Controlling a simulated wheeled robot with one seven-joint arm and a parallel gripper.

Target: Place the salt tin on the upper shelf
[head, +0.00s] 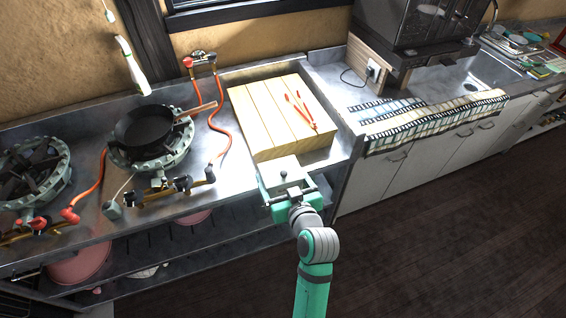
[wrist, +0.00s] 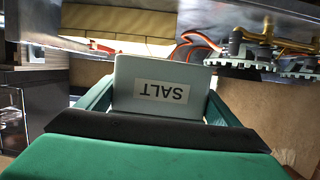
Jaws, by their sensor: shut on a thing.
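The salt tin (wrist: 152,72) is a pale box with a white label reading SALT, upside down in the wrist view. My gripper (wrist: 160,100) is shut on it, with one green finger on each side. In the head view, my gripper (head: 286,190) is at the counter's front edge, just in front of the wooden board. The pale top of the tin (head: 280,164) shows there with a small dark knob. A shelf (head: 150,257) runs under the counter at left; I cannot tell whether it is the upper shelf.
A black pan (head: 143,127) sits on a burner at left, with red hoses nearby. Pinkish containers (head: 80,262) stand under the counter. The dark floor (head: 430,230) at right is clear.

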